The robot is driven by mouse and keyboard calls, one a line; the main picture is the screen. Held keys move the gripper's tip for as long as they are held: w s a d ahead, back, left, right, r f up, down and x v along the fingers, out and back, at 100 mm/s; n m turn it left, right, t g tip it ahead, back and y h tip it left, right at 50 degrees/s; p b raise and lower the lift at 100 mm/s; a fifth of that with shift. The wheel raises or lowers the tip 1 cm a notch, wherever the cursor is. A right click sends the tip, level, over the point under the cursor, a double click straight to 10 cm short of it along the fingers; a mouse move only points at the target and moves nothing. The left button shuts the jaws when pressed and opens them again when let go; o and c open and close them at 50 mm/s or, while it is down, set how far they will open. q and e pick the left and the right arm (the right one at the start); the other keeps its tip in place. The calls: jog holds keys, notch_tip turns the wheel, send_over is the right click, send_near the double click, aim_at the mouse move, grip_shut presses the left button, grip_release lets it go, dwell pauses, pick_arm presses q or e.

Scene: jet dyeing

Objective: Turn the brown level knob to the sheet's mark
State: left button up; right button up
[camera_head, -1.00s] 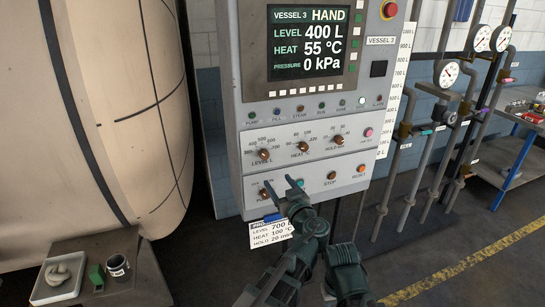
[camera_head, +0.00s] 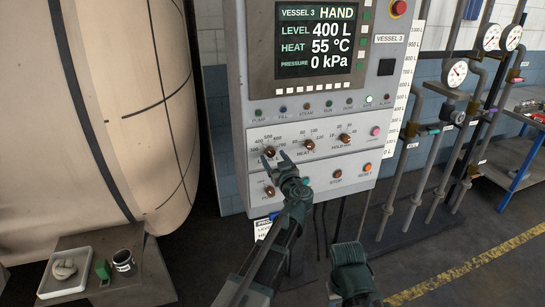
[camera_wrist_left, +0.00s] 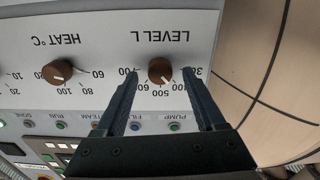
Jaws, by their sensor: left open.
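The brown level knob (camera_head: 269,152) is on the grey control panel, at the left of the dial row. In the left wrist view the knob (camera_wrist_left: 161,70) shows upside down under LEVEL L, its white mark towards 400. My left gripper (camera_head: 275,161) is open in front of the panel at this knob. In the wrist view its two fingers point at the knob from either side, with gaps; I cannot tell how close they are in depth. The display (camera_head: 320,40) reads LEVEL 400 L.
The brown heat knob (camera_head: 308,145) and hold knob (camera_head: 345,138) sit to the right in the same row. Another knob (camera_head: 269,191) is below the level knob. A large beige vessel (camera_head: 120,110) stands left; pipes with gauges (camera_head: 457,72) stand right.

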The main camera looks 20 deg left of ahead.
pick_arm(q)
jog(key=shift+x, duration=0.85)
grip_shut()
